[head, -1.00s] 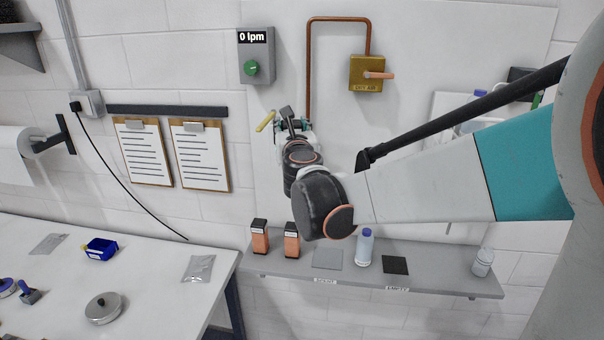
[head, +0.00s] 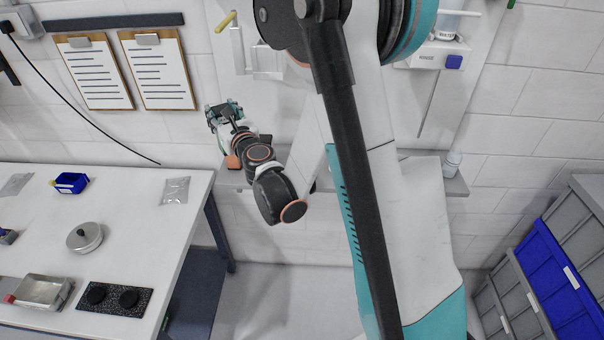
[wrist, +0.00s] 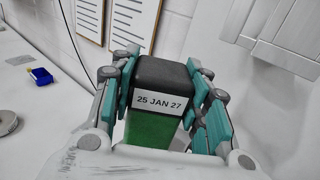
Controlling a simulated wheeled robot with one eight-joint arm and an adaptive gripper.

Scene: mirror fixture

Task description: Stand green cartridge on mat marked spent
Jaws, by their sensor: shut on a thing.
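The green cartridge (wrist: 154,100) has a black cap and a white label reading "25 JAN 27". In the wrist view it sits between the two fingers of my gripper (wrist: 160,112), which is shut on it. In the head view my gripper (head: 224,112) is in front of the wall, above the left end of the grey shelf (head: 455,187); the cartridge cannot be made out clearly there. The mat marked spent is hidden behind my arm in the head view and does not show in the wrist view.
A white worktable (head: 140,200) is at left; blue and grey crates (head: 560,275) are at lower right.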

